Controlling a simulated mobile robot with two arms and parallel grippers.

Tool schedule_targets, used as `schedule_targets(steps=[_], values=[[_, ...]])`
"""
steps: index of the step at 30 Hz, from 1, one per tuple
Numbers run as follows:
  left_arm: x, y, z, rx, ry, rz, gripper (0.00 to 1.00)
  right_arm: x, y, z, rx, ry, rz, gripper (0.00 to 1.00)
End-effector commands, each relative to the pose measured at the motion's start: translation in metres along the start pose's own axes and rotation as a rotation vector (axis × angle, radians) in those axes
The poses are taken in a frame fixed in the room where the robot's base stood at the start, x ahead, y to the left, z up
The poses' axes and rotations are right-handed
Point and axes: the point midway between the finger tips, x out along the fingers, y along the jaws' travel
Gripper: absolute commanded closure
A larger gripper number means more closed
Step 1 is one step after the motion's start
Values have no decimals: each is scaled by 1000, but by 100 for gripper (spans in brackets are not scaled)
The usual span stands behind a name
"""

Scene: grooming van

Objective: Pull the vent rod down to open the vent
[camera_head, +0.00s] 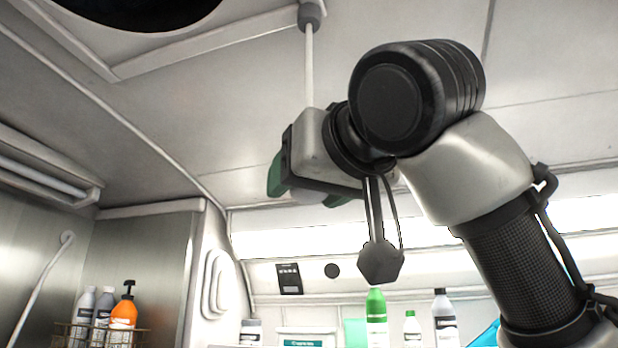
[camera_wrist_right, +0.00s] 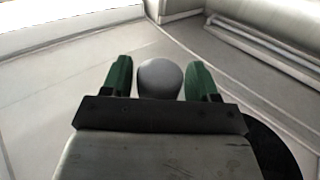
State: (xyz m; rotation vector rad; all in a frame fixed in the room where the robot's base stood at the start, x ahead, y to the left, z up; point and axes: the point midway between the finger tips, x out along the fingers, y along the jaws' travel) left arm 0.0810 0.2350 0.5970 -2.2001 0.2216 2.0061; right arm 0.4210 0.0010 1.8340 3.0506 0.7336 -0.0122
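The vent rod (camera_head: 309,70) is a thin white rod hanging from a grey fitting at the ceiling in the head view. Its lower end is hidden behind my right gripper (camera_head: 306,188). In the right wrist view, a rounded grey knob (camera_wrist_right: 160,79), which looks like the rod's end, sits between the green fingers of my right gripper (camera_wrist_right: 159,78). The fingers are apart, one on each side of the knob, with a narrow gap showing on both sides. The round dark vent opening (camera_head: 140,8) is at the top left of the head view. My left gripper is not in view.
Bottles in a wire rack (camera_head: 130,335) stand at the lower left, with an orange pump bottle (camera_head: 123,312). More bottles, one green and white (camera_head: 376,315), line the back below a bright strip. A ceiling frame edge (camera_head: 200,42) runs beside the vent.

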Motion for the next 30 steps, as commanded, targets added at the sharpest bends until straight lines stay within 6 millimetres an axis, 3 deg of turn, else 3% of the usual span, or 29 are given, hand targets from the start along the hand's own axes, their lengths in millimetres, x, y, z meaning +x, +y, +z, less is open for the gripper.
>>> schedule_targets(steps=[13,24,30], values=[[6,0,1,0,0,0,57,-10,1,-1,2,9,1,31],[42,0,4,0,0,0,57,-81,0,2,1,9,1,31],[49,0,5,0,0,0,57,-104,0,1,1,6,0,31]])
